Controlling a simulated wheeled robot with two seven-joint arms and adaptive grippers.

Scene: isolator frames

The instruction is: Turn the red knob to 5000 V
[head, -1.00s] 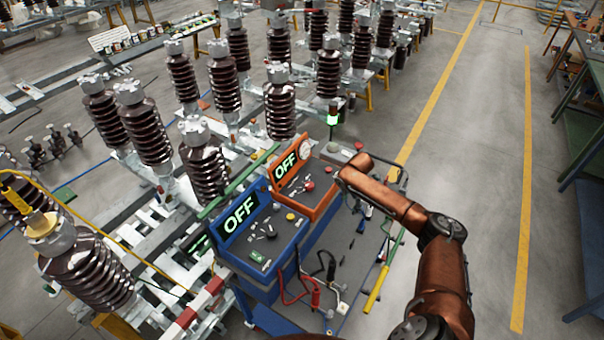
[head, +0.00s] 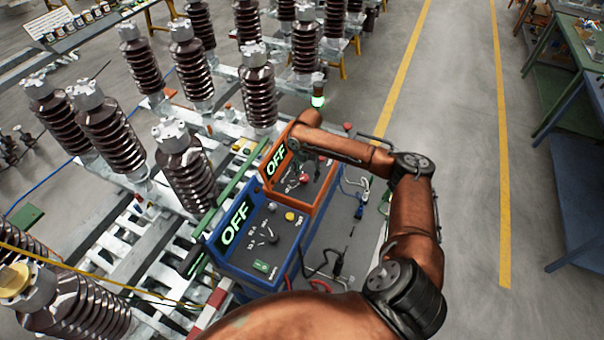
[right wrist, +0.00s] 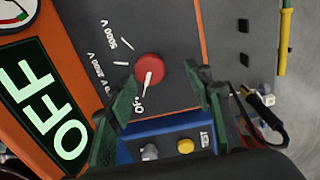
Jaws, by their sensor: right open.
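The red knob (right wrist: 150,69) is on the dark panel of the orange unit (head: 326,196). Its white mark points down toward the OFF label in the right wrist view. Labels 5000 V (right wrist: 109,35) and 2500 V lie around its left side. The unit's display (right wrist: 42,103) reads OFF. My right gripper (right wrist: 163,84) is open, its green fingers on either side of the knob's near side in that view. I cannot tell whether they touch it. In the head view, my right arm partly covers the panel. My left gripper is not in view.
A blue unit (head: 262,258) with its own OFF display and yellow button stands beside the orange one. Cables and tools lie on the cart to the right. Brown ribbed insulators (head: 188,175) stand at left. The floor (head: 455,150) at right is clear.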

